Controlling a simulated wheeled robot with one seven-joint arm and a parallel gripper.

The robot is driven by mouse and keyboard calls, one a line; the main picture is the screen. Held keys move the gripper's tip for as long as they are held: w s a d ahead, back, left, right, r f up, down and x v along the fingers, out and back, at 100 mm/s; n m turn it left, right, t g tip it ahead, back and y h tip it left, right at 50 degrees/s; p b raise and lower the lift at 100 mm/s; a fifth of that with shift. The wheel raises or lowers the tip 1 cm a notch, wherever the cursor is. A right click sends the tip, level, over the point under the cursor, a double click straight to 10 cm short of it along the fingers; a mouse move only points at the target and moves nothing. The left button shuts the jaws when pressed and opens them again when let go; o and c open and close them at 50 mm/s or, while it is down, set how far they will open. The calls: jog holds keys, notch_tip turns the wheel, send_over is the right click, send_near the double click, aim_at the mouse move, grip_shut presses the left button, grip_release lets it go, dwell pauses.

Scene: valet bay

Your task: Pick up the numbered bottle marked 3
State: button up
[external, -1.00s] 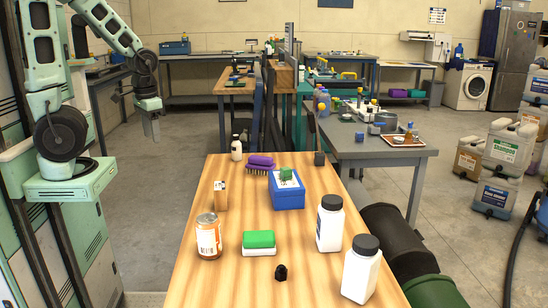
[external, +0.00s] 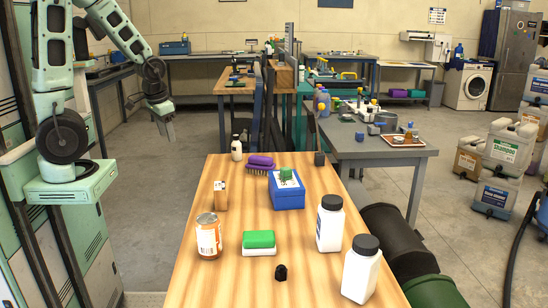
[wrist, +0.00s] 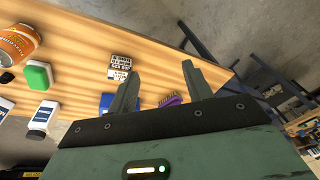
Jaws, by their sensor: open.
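Two white bottles with black caps, one (external: 330,226) behind the other (external: 361,274), stand upright at the right edge of the wooden table (external: 215,285). A smaller white bottle with a dark cap (external: 237,150) stands at the table's far left. I cannot read a number on any of them. In the wrist view a white bottle (wrist: 42,118) shows at the left, and another is partly cut off at the edge. My gripper (external: 168,138) is open and empty, in the air left of the table's far end. Its two fingers (wrist: 160,75) show apart in the wrist view.
The table also holds an orange can (external: 208,238), a green-and-white sponge (external: 258,242), a small black object (external: 281,272), a small box (external: 220,196), a blue box (external: 287,198) and a purple brush (external: 260,163). A grey table (external: 385,152) stands behind right.

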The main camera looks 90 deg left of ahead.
jog(key=w+a+f+t+y+b, duration=0.1)
jog(key=w+a+f+t, duration=0.1)
jog(key=w+a+f, duration=0.3)
jog(key=w+a+f+m+t+y+b, duration=0.1)
jog(key=a+f+t+y, duration=0.1)
jog(key=a, duration=0.6)
jog(key=w+a+f+t+y+b, duration=0.1)
jog(key=w+a+f+t, duration=0.1)
jog(key=w+a+f, duration=0.3)
jog(key=n+t+y+b, duration=0.1)
jog(key=t+y+b, duration=0.2)
jog(key=t+y, duration=0.3)
send_near(234, 136)
jog(key=shift+t+h, duration=0.4)
jog(key=shift+t, duration=0.2)
jog(key=x, duration=0.7)
jog(key=shift+a+f+b, duration=0.3)
jog(key=shift+a+b, duration=0.05)
jog(key=shift+a, duration=0.05)
jog(key=shift+b+x, duration=0.5)
jog(key=shift+x, duration=2.2)
jog(key=shift+s+a, duration=0.1)
grip_shut()
